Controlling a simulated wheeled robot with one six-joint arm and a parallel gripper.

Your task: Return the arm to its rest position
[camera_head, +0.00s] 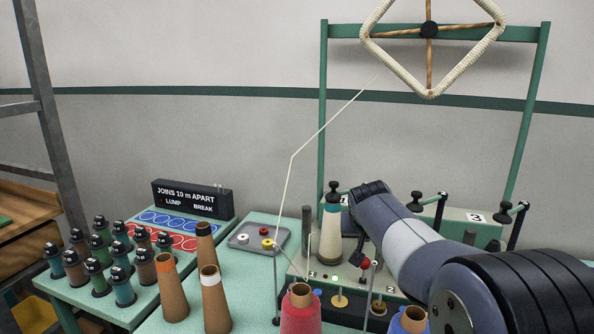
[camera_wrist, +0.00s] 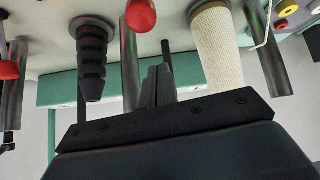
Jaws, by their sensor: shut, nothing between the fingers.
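My gripper (camera_wrist: 157,74) is shut and empty in the wrist view, its dark fingers pressed together. They point toward the green machine, between a black ribbed post (camera_wrist: 92,60) and a cream yarn cone (camera_wrist: 217,55). A red knob (camera_wrist: 141,15) shows just ahead of the fingertips. In the head view my arm (camera_head: 410,245) reaches from the lower right over the machine's right part. The cream yarn cone (camera_head: 331,235) stands upright to the left of my arm.
A red yarn cone (camera_head: 300,312) and several brown cones (camera_head: 172,290) stand in front. Dark-capped bobbins (camera_head: 95,277) crowd the left table. A grey tray (camera_head: 258,238) holds small discs. A green frame (camera_head: 322,110) rises behind, carrying a white rope-wrapped diamond (camera_head: 395,72). A thread runs down from it.

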